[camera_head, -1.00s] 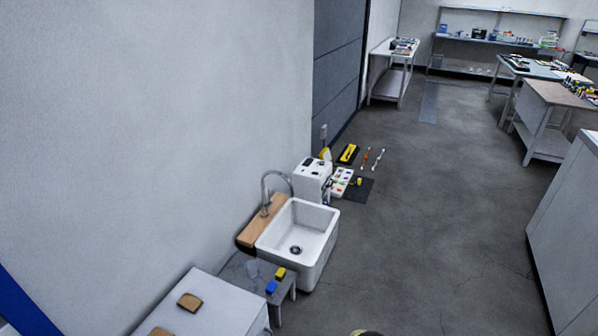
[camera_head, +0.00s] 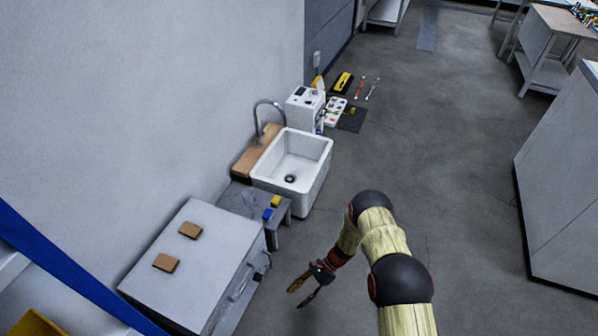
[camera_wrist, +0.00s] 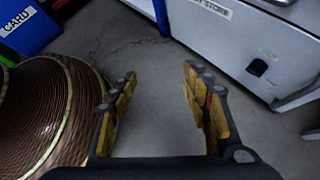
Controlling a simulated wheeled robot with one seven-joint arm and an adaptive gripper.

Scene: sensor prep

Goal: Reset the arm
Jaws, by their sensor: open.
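My arm shows in the head view, bent, with beige links and dark joints. My gripper (camera_head: 303,291) hangs over the bare floor to the right of the white cabinet and holds nothing. In the wrist view my gripper (camera_wrist: 160,100) has its two yellow-padded fingers wide apart, with only grey floor between them.
A white cabinet (camera_head: 185,265) with two brown pieces on top stands left of my gripper. Beyond it are a small grey table (camera_head: 238,200) and a white sink (camera_head: 318,150). A blue bin (camera_wrist: 28,28) and a brown ribbed round thing (camera_wrist: 45,115) show in the wrist view.

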